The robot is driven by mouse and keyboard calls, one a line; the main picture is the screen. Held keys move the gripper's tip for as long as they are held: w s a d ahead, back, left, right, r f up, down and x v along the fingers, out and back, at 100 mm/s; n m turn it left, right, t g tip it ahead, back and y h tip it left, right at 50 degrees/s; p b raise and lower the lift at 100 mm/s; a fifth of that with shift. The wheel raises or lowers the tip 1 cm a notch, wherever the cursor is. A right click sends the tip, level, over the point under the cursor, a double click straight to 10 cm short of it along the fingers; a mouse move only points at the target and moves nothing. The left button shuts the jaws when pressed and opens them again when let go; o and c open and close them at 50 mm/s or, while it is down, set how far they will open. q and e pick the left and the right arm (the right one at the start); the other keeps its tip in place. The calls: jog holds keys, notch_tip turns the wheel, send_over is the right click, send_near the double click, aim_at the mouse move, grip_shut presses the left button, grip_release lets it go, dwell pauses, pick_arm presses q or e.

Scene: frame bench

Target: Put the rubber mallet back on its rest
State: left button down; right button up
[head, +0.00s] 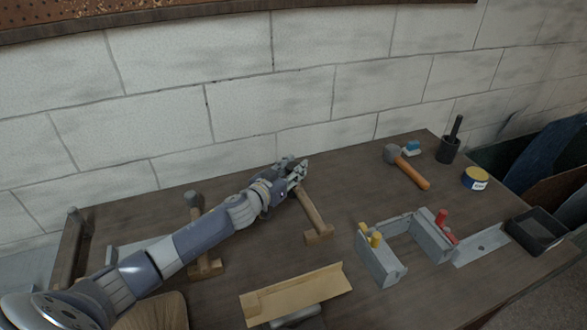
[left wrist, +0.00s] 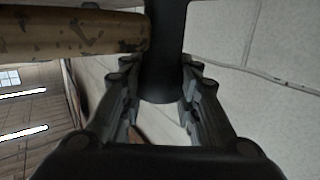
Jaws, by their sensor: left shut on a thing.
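My left gripper (head: 298,174) is over the back middle of the bench and is shut on a dark, round part, most likely the mallet's head (left wrist: 165,55). A worn wooden handle (left wrist: 70,32) meets this part in the left wrist view. In the head view the handle (head: 312,208) slopes from the fingers down to a small wooden block (head: 319,236). I cannot tell whether the two touch. A similar wooden block (head: 206,270) stands to the left, with a grey round-headed piece (head: 193,200) behind my arm. I cannot tell which part is the rest. My right gripper is not in view.
A grey-headed hammer with an orange handle (head: 411,173) lies at the back right, near a black pot (head: 448,150) and a yellow tin (head: 476,178). Grey clamp blocks (head: 378,258), a wooden tray (head: 292,294) and a black bin (head: 536,231) stand nearer. The brick wall is close behind.

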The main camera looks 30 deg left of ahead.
pick_arm(q)
jog(key=shift+f, duration=0.1)
jog(key=c, duration=1.3)
grip_release()
jog(key=shift+o, duration=0.4)
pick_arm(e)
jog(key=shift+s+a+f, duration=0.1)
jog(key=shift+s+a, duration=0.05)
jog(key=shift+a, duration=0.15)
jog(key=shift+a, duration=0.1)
pick_arm(q)
jog(key=shift+r, duration=0.2)
jog(key=shift+s+f, duration=0.15)
jog(key=shift+s, duration=0.1)
jog(key=s+a+r+b, duration=0.1)
jog(key=s+b, duration=0.1)
jog(key=s, duration=0.9)
jog(key=shift+s+r, duration=0.2)
jog(key=shift+r, duration=0.15)
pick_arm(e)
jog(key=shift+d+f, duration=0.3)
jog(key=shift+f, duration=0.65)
